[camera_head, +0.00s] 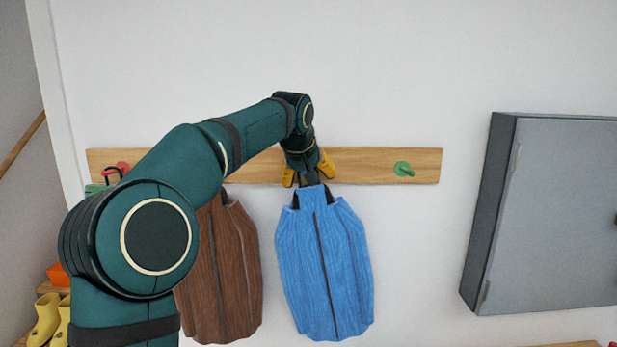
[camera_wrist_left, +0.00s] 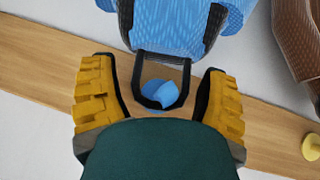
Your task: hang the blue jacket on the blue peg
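The blue jacket (camera_head: 322,262) hangs upright below the wooden rail in the head view; its upper part (camera_wrist_left: 195,25) shows in the left wrist view. Its black loop (camera_wrist_left: 137,75) reaches the blue peg (camera_wrist_left: 162,93) and appears to lie around it, its end crossing the peg's face. My left gripper (camera_head: 308,170) is at the rail above the jacket. In the left wrist view my left gripper (camera_wrist_left: 158,95) is open, one yellow finger on each side of the peg and loop, apart from both. The blue peg is hidden in the head view. My right gripper is not in view.
The rail (camera_head: 375,160) also carries a green peg (camera_head: 403,169), a red peg (camera_head: 123,167) and a yellow peg (camera_wrist_left: 311,147). A brown jacket (camera_head: 225,275) hangs left of the blue one. A grey cabinet (camera_head: 550,215) stands out at right. Yellow boots (camera_head: 45,318) are lower left.

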